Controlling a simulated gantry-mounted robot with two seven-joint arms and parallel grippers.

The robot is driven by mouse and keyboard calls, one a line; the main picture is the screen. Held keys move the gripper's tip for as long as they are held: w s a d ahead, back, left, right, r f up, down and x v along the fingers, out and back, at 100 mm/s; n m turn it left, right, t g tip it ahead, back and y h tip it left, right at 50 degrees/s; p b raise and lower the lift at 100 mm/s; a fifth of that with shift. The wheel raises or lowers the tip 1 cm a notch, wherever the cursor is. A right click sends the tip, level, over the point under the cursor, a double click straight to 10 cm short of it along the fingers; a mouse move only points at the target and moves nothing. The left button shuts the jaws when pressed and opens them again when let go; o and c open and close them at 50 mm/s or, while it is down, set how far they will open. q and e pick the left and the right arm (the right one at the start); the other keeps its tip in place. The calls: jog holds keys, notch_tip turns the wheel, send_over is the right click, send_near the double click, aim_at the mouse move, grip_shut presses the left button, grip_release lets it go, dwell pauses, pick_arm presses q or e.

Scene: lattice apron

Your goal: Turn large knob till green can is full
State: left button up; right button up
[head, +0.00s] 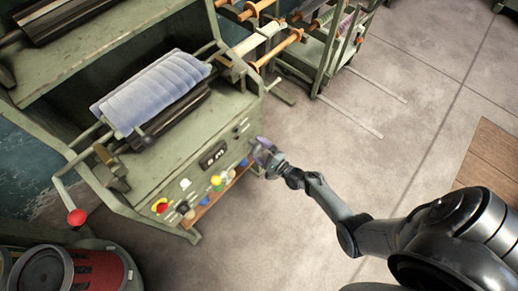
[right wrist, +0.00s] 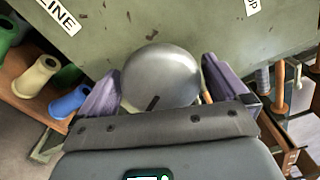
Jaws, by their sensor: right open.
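My right gripper (head: 264,152) is at the right end of the green machine's front panel. In the right wrist view its two purple fingers stand open on either side of a large, round grey knob (right wrist: 160,76) with a dark slot mark. The knob is between the fingers; I cannot tell whether they touch it. In the head view the gripper hides the knob. My left gripper is not in view.
The green machine (head: 165,180) carries a grey-blue padded roller (head: 150,92). Its panel has a yellow knob (head: 216,181) and other controls.

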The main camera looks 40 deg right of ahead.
jog(key=s+d+p, duration=0.1)
jog(key=s+p, duration=0.1)
jog(key=s, duration=0.8)
jog(key=shift+s, duration=0.35)
